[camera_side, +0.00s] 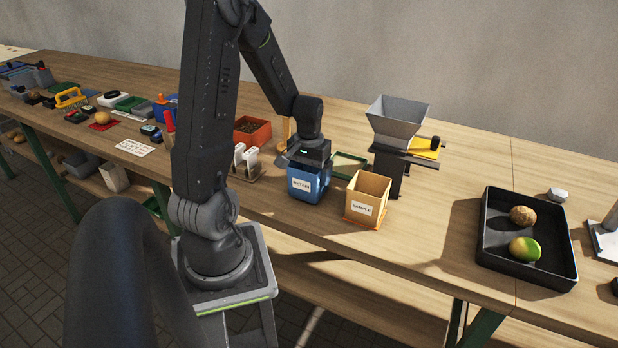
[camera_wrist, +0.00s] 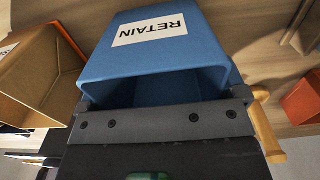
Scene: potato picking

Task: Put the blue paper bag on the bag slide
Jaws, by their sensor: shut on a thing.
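The blue paper bag (camera_side: 310,184) has a white label reading RETAIN and an open top. It is upright near the middle of the workbench, left of the tan SAMPLE bag. My gripper (camera_side: 308,155) is above it and shut on its upper edge. In the wrist view the blue bag (camera_wrist: 145,70) fills the upper middle, with the gripper (camera_wrist: 165,122) across its rim. I cannot tell whether its base touches the bench. I cannot clearly make out which thing is the bag slide.
The tan SAMPLE bag (camera_side: 367,199) stands close to the right. A grey hopper (camera_side: 397,121) on a dark stand and a green-framed tray (camera_side: 349,164) are behind. A black tray (camera_side: 526,240) holds two round items. Bare bench lies between the SAMPLE bag and black tray.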

